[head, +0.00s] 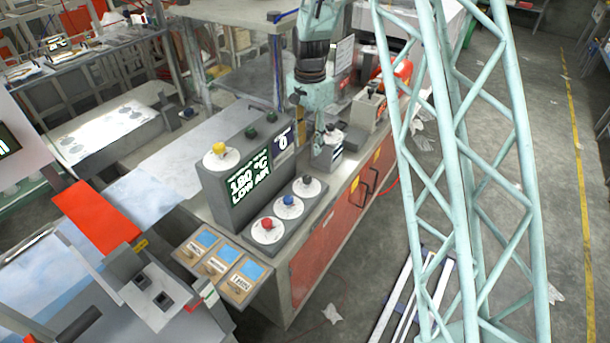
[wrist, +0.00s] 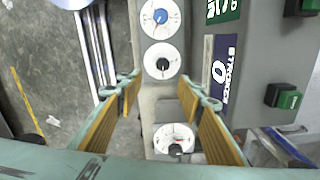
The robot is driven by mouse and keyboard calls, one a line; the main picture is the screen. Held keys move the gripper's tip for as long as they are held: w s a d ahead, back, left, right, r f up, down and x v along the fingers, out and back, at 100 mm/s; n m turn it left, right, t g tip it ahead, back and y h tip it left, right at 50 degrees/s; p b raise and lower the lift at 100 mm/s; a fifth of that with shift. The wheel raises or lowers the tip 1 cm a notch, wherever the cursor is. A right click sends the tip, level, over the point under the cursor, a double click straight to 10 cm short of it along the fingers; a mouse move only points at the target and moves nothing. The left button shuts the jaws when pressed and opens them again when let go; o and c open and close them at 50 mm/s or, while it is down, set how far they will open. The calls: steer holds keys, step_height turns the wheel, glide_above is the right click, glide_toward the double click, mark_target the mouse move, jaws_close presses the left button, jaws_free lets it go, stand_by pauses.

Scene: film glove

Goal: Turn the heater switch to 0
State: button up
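My gripper (head: 318,112) hangs above the far end of the control bench. In the wrist view its two yellow-padded fingers (wrist: 163,88) stand wide apart with nothing between the pads. A white dial with a black knob (wrist: 174,140) lies low in the wrist view between the fingers, apart from them. It seems to be the dial on the small grey box (head: 328,152) in the head view. A black-knob dial (head: 306,187), a blue-knob dial (head: 289,206) and a red-knob dial (head: 267,229) sit on the sloping panel. I cannot read which dial is the heater switch.
A grey console (head: 227,203) with a "180 °C LOW AIR" display and a yellow knob (head: 219,149) rises beside the dials. Green buttons (wrist: 289,100) are at the right of the wrist view. Floor right of the bench is mostly clear.

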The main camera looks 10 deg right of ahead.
mark_target(307, 178)
steer(key=shift+w+a+f, duration=0.1)
steer(key=shift+w+f, duration=0.1)
steer(key=shift+f, duration=0.4)
steer(key=shift+w+a+f, duration=0.1)
steer(key=shift+w+f, duration=0.1)
steer(key=shift+f, duration=0.35)
steer(key=shift+f, duration=0.1)
steer(key=shift+f+p, duration=1.1)
steer(key=shift+f, duration=5.7)
steer(key=c, duration=0.9)
